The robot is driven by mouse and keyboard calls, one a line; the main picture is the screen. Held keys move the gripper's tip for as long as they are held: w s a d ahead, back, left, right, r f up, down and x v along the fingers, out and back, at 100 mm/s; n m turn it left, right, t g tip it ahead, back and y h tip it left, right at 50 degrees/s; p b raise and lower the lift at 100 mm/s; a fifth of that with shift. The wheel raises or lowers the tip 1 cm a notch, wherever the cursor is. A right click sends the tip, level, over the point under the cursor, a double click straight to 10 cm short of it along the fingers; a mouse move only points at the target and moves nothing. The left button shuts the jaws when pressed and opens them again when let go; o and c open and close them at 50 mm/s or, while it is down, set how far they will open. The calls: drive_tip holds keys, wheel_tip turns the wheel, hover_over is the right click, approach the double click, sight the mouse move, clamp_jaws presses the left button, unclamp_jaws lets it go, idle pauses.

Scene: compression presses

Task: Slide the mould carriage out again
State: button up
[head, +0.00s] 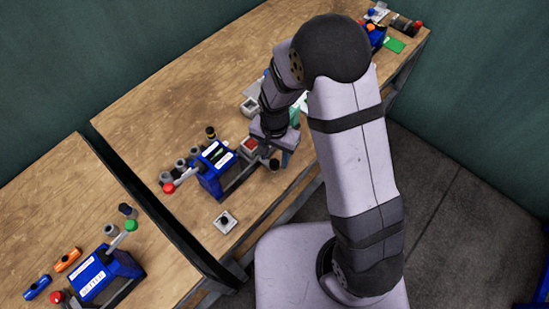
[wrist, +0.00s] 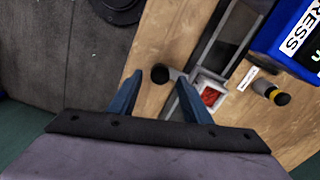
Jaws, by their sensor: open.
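The blue press (head: 213,168) stands at the front edge of the long bench, and part of it shows in the wrist view (wrist: 297,35). Its mould carriage (wrist: 222,81), a light square frame with red material inside, sits on the dark rails outside the blue housing. A grey bar joins it to a black round knob (wrist: 160,73); the knob also shows in the head view (head: 273,165). My gripper (wrist: 159,78) is open, its blue fingertips on either side of the knob in the picture. I cannot tell whether they touch it. In the head view my gripper (head: 287,157) is partly hidden.
A black-and-yellow knob (wrist: 271,92) stands near the carriage. A lever with a red ball (head: 168,187) and several grey cylinders are beside the press. A small plate with a dark button (head: 224,221) lies in front. Another blue press (head: 103,275) stands on the left bench.

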drive_tip(key=shift+r+b, duration=0.5)
drive_tip(key=shift+r, duration=2.25)
